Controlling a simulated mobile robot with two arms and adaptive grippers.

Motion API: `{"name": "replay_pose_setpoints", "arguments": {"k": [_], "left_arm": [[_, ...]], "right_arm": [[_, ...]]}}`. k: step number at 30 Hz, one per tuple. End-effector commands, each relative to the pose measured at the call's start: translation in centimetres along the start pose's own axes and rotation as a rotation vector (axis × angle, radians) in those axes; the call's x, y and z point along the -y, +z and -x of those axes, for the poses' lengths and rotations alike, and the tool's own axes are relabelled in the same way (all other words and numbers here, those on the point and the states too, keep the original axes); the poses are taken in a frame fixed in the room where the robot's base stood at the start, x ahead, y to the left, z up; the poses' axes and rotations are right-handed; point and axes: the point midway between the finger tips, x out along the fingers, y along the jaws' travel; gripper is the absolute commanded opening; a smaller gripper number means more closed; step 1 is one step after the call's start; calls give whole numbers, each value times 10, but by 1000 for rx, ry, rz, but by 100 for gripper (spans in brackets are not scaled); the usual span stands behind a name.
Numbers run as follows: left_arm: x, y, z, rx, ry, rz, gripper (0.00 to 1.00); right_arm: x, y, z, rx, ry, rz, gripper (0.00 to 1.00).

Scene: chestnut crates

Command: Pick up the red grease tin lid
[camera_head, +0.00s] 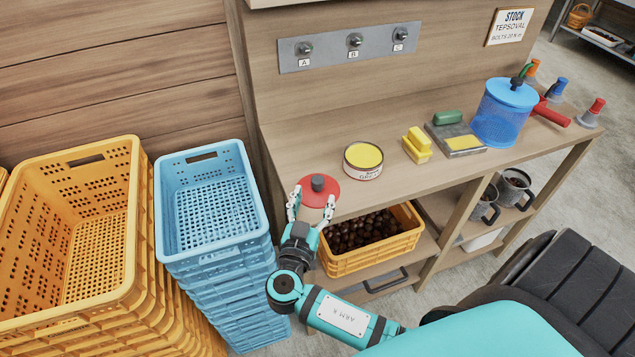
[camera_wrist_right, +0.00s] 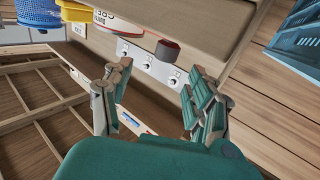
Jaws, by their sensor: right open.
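The red grease tin lid (camera_head: 328,191) is a flat red disc with a dark knob, at the front left edge of the wooden bench. The open grease tin (camera_head: 363,171), with yellow grease inside, stands to its right. My right gripper (camera_head: 312,198) is open at the lid's near side, one finger to each side of it; no grip shows. My left gripper is out of view.
A yellow crate of chestnuts (camera_head: 372,259) sits on the shelf below. Blue (camera_head: 213,263) and yellow (camera_head: 65,319) crate stacks stand left.

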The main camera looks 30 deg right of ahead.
Motion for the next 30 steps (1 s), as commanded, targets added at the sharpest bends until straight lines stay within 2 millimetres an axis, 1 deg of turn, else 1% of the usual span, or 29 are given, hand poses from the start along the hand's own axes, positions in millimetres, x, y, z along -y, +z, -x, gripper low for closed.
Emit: {"name": "replay_pose_setpoints", "arguments": {"k": [1, 5, 7, 12, 15, 18, 24, 25, 26, 30], "left_arm": [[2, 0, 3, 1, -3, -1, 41], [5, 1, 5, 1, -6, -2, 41], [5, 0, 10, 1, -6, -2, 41], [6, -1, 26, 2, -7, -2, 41], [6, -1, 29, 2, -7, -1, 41], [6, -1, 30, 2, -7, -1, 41], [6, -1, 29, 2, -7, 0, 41], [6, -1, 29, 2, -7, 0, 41], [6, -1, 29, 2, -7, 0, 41], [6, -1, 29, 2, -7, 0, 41]], "right_arm": [[0, -2, -5, -1, 0, 0, 59], [0, -1, -12, -1, 0, 1, 59], [2, -2, -18, -2, 1, 2, 59], [7, -2, -44, -3, 1, 4, 59], [6, 1, -56, -1, 0, 2, 59], [6, 2, -62, -1, 0, 1, 59], [6, 4, -62, 0, -1, -1, 59], [6, 4, -62, 0, -1, 0, 57], [6, 4, -62, 0, -1, 0, 53], [6, 4, -62, 0, -1, 0, 35]]}}
